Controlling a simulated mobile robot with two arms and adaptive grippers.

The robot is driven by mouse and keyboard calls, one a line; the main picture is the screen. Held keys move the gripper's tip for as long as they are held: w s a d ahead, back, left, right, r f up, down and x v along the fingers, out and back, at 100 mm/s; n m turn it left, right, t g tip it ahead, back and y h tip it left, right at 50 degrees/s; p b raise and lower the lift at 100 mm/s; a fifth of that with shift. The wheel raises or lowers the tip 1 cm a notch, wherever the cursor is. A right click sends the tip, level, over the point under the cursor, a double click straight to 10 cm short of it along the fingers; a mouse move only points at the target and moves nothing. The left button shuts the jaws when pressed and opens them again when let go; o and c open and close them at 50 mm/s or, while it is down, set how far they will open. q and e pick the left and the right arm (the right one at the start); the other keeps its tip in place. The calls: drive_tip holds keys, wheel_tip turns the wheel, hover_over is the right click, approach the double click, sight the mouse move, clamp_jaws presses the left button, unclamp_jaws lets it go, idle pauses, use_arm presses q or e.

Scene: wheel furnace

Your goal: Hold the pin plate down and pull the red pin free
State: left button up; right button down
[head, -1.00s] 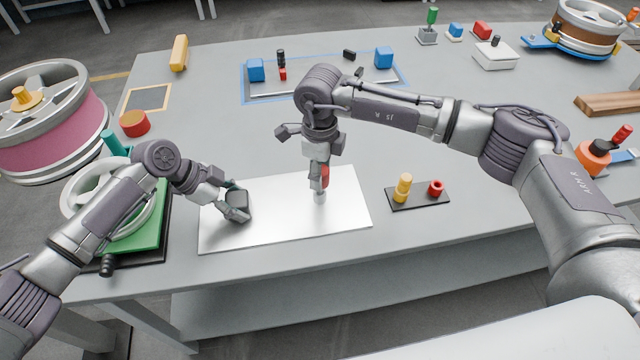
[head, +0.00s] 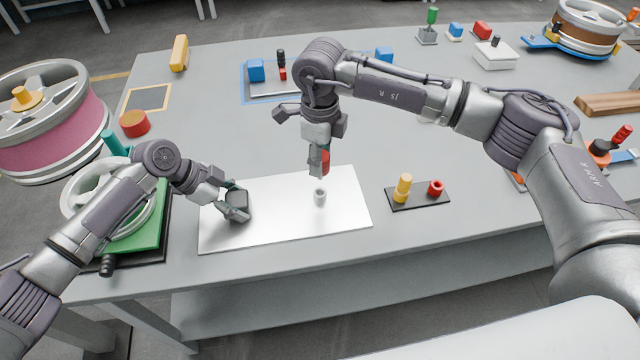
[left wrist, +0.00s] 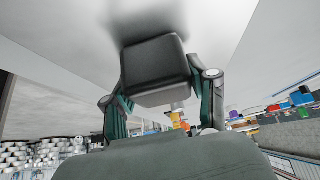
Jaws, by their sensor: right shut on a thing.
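The pin plate (head: 280,221) is a flat pale sheet lying on the table, with a small grey upright socket (head: 320,198) on it. My right gripper (head: 321,160) is shut on the red pin (head: 326,161) above the socket. The gripper partly hides the pin. A gap shows between the pin and the socket. My left gripper (head: 236,203) is low at the left part of the plate. Its fingers stand either side of a dark grey block (left wrist: 158,70) in the left wrist view. I cannot tell whether they squeeze it.
A green board (head: 145,235) with a pale wheel lies at the left. The table between plate and holder is clear.

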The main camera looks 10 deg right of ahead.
use_arm(q)
drive_tip(key=o, duration=0.5)
drive_tip(key=shift+o, duration=0.2)
drive_tip(key=shift+v, duration=3.75)
drive_tip(key=v, duration=1.2)
drive_tip(key=shift+a+f, duration=0.1)
